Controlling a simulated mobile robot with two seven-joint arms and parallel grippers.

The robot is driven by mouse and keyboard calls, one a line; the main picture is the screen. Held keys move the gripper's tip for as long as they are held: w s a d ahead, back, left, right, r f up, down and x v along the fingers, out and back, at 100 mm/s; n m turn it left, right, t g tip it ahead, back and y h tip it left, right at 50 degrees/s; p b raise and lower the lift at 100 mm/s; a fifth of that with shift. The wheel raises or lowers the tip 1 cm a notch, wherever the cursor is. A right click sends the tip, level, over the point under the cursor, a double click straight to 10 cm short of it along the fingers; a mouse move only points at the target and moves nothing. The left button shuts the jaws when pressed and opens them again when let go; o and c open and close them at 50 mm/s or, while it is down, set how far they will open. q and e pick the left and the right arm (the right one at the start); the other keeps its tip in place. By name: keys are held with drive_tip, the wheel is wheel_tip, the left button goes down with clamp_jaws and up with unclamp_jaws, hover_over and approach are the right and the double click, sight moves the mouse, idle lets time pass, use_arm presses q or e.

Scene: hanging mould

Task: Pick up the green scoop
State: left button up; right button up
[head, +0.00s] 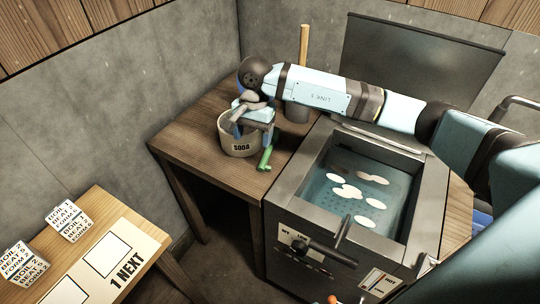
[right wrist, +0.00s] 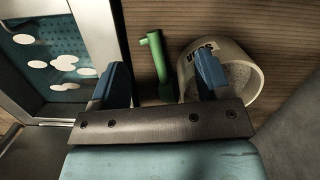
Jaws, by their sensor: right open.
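The green scoop (head: 265,159) is on the wooden table at the right front side of the SODA tub (head: 238,148), close to the table's front edge. My right gripper (head: 252,125) is above the tub and scoop, pointing down, and hides part of both. In the right wrist view the scoop (right wrist: 155,58) shows between the two blue fingers of my open right gripper (right wrist: 163,75). The tub (right wrist: 240,75) shows behind the right finger. I cannot tell whether either finger touches the scoop. My left gripper is not in view.
A water vat (head: 318,177) with several pale discs in it stands right of the table (head: 185,125). A grey container (head: 297,112) with a wooden handle stands behind the scoop. A lower table (head: 150,237) with labelled cards is at the left front.

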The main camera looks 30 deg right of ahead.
drive_tip(key=w+d+r+h, duration=0.1)
drive_tip(key=w+d+h, duration=0.1)
drive_tip(key=d, duration=0.2)
hover_over(266, 160)
drive_tip(key=shift+n, duration=0.3)
drive_tip(key=f, duration=0.7)
drive_tip(key=shift+w, duration=0.3)
drive_tip(key=shift+t, duration=0.3)
drive_tip(key=shift+s+d+f, duration=0.1)
drive_tip(key=shift+s+f, duration=0.05)
drive_tip(key=shift+f, duration=1.45)
drive_tip(key=shift+s+f, duration=0.15)
drive_tip(key=shift+f, duration=1.45)
drive_tip(key=c, duration=1)
